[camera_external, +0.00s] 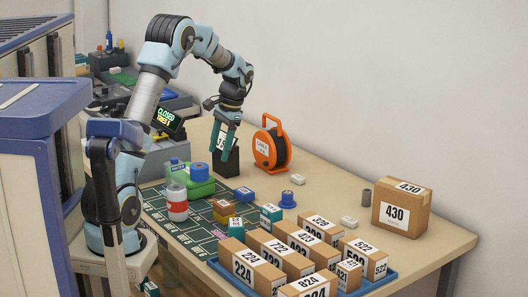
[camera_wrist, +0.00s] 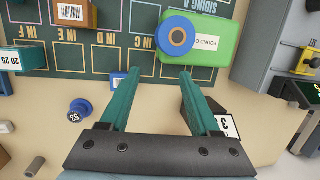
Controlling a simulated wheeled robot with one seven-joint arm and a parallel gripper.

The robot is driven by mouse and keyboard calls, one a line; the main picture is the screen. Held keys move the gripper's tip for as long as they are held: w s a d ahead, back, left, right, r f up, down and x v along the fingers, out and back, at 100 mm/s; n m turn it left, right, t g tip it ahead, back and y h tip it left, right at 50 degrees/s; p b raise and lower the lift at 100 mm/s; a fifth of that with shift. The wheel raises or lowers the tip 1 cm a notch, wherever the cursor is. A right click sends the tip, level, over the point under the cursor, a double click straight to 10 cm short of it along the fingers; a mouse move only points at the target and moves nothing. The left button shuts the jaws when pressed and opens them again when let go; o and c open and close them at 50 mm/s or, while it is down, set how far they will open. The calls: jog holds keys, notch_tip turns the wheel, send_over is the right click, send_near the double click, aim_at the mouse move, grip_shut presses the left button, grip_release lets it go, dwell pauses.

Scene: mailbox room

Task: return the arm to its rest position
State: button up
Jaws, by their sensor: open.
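My arm rises at the left and bends over the table (camera_external: 335,190), with my gripper (camera_external: 222,146) pointing down above its back part. In the wrist view the two teal fingers of my gripper (camera_wrist: 164,72) are apart, with nothing between them. A black block (camera_external: 229,163) with a white number label stands close by the fingers in the external view, partly hidden by them. Its label (camera_wrist: 227,124) shows beside the right finger in the wrist view, outside the jaws. I cannot tell whether the finger touches it.
A green container (camera_external: 198,186) with a blue roll stands on the dark mat (camera_external: 189,236), beside a red-white can (camera_external: 177,203). An orange reel (camera_external: 265,150) stands right of the gripper. A blue tray (camera_external: 380,283) of numbered cartons is in front. A lit sign (camera_external: 168,117) stands behind.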

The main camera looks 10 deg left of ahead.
jog(key=s+a+f+g, duration=0.2)
jog(key=s+a, duration=1.5)
jog(key=a, duration=0.1)
jog(key=s+d+n+t+h+p, duration=0.1)
jog(key=s+d+n+t+h, duration=0.2)
jog(key=d+n, duration=0.4)
jog(key=shift+s+d+f+t+p, duration=0.4)
jog(key=shift+s+d+t, duration=0.2)
jog(key=shift+s+d, duration=0.1)
